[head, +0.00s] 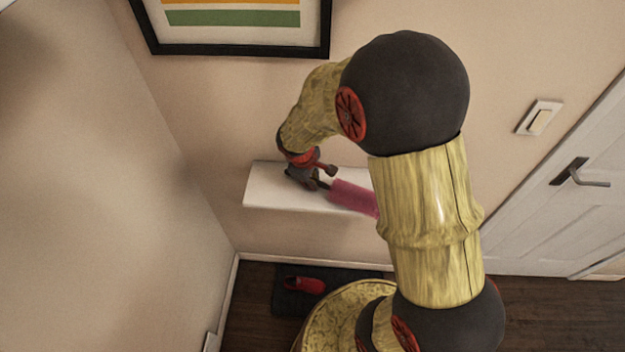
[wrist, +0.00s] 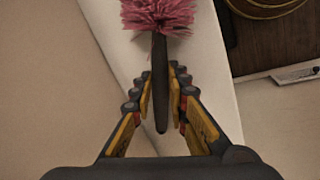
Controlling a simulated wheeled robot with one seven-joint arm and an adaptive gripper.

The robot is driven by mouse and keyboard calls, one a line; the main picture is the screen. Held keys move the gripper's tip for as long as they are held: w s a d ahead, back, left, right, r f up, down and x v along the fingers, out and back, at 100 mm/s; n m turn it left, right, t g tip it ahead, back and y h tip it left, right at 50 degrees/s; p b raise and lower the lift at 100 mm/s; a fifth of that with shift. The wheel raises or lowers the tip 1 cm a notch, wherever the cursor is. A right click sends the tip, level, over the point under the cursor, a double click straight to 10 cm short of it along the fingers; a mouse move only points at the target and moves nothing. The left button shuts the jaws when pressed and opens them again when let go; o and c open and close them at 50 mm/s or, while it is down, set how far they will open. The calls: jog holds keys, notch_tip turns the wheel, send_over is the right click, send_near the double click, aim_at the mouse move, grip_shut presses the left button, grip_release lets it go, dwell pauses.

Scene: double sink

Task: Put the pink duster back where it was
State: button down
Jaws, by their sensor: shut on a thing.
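The pink duster (head: 352,197) lies across the white wall shelf in the head view, its pink head pointing right and partly hidden behind my arm. In the wrist view its fluffy pink head (wrist: 160,12) is at the top and its dark handle runs down between my fingers. My gripper (head: 322,181) is shut on the handle over the shelf; the fingers also show on both sides of the handle in the wrist view (wrist: 160,78). The white shelf (head: 268,191) is under the duster. I cannot tell whether the duster touches it.
A framed picture (head: 235,48) hangs above the shelf. A wall stands close on the left. Below, a dark mat (head: 287,304) holds a red shoe (head: 304,285). A light switch (head: 539,118) and white door (head: 555,215) are right. The shelf's left end is bare.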

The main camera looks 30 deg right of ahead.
jog(key=shift+f, duration=0.15)
jog(key=c, duration=1.7)
grip_release()
jog(key=shift+c, duration=0.2)
jog(key=s+a+r+m+t+p, duration=0.1)
jog(key=s+a+r, duration=0.15)
jog(key=r, duration=0.55)
jog(key=s+a+r+m+y, duration=0.1)
jog(key=s+r, duration=0.3)
jog(key=r, duration=0.3)
jog(key=s+a+r+m+t+p, duration=0.1)
jog(key=s+a+r+m, duration=0.15)
jog(key=r, duration=0.55)
jog(key=s+a+r+m+y, duration=0.1)
jog(key=s+a+r, duration=0.1)
jog(key=s, duration=0.3)
jog(key=s+a+r+m+t+y, duration=0.1)
jog(key=s+a+r, duration=0.1)
jog(key=s+r, duration=0.2)
jog(key=shift+s+t, duration=0.3)
jog(key=shift+s, duration=0.5)
